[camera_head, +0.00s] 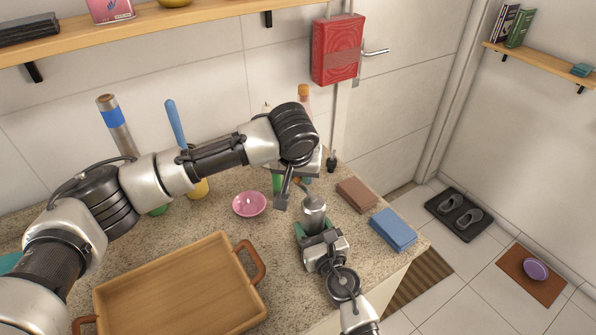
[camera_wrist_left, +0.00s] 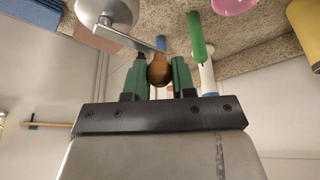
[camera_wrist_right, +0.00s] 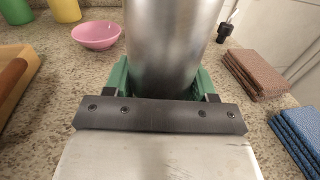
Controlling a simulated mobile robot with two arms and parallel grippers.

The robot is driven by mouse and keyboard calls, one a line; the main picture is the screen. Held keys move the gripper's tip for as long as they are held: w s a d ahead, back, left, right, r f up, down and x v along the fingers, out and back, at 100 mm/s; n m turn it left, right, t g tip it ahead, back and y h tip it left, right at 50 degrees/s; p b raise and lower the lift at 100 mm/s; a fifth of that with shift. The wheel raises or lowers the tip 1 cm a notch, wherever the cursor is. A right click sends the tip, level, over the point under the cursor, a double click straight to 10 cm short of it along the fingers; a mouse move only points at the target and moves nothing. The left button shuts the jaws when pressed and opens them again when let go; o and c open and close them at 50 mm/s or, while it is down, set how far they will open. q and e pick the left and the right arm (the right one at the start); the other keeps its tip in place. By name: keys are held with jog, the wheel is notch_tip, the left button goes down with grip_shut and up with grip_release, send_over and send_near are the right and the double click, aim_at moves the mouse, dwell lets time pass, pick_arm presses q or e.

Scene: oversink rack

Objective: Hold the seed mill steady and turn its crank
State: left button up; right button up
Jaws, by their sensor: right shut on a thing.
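The seed mill (camera_head: 314,217) is a steel cylinder standing upright on the counter; it also fills the upper middle of the right wrist view (camera_wrist_right: 175,45). My right gripper (camera_head: 316,233) is shut on its body, with green fingers (camera_wrist_right: 165,85) on either side. The crank (camera_wrist_left: 135,37) reaches from the mill's top to a brown wooden knob (camera_wrist_left: 159,70). My left gripper (camera_wrist_left: 159,78) has its green fingers on both sides of this knob, open around it with very little gap. In the head view the left wrist hides most of the knob and fingers.
A wooden tray (camera_head: 170,312) lies at the front left. A pink bowl (camera_head: 249,204) sits left of the mill. Bottles stand behind, partly hidden by my left arm.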

pick_arm(q)
jog(key=shift+c, duration=0.5)
jog(key=shift+d+m, duration=0.2)
jog(key=shift+m, duration=0.2)
jog(key=d+m+g+h, duration=0.4)
jog(key=d+m, duration=0.3)
jog(key=m, duration=0.9)
jog(key=shift+s+g, duration=0.15)
jog(key=shift+g, duration=0.15)
dwell(0.5)
jog(key=o, duration=0.9)
